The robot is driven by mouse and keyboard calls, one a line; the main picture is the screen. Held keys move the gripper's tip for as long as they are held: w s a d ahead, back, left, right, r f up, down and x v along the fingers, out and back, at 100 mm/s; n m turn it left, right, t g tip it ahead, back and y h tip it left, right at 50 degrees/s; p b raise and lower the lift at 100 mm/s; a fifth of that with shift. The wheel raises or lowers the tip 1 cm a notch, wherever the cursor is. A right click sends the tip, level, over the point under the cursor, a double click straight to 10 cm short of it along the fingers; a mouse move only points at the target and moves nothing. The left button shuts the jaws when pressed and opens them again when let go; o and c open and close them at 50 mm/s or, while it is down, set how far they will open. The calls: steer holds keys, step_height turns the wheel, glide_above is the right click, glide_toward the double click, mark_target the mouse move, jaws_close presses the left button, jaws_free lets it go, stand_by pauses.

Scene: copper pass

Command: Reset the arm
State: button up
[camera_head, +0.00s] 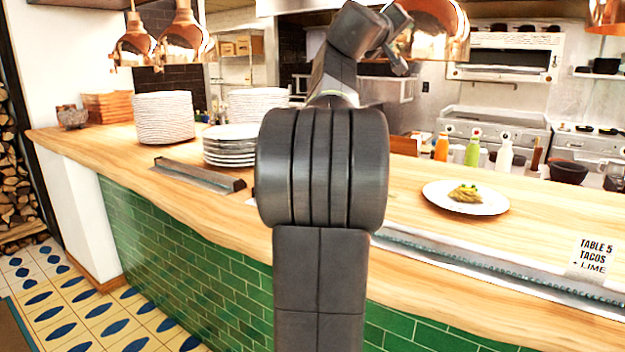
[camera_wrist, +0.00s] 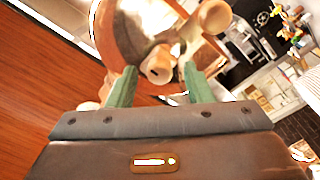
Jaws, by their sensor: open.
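My arm rises through the middle of the head view and bends over at the top. My gripper (camera_wrist: 160,84) shows in the wrist view as two green fingers held apart. It is open, with nothing clearly held between them. Just beyond the fingers is a copper pendant lamp (camera_wrist: 112,30) with pale rounded parts inside; I cannot tell whether the fingers touch it. In the head view, the arm's end is high up beside a copper lamp (camera_head: 437,28), and the fingertips are hard to make out there.
Below is a wooden counter (camera_head: 420,262) with a green tiled front. A plate of food (camera_head: 466,197), stacked plates (camera_head: 164,118), sauce bottles (camera_head: 472,150) and an order ticket (camera_head: 592,256) are on or along it. More copper lamps (camera_head: 184,38) hang at left.

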steer(key=b+v, duration=0.3)
steer(key=v, duration=1)
steer(key=w+d+n+p, duration=0.7)
steer(key=w+n+p, duration=0.4)
steer(key=n+p, duration=0.7)
steer(key=p, duration=0.4)
steer(key=shift+d+r+y, duration=0.3)
steer(key=shift+a+f, duration=0.1)
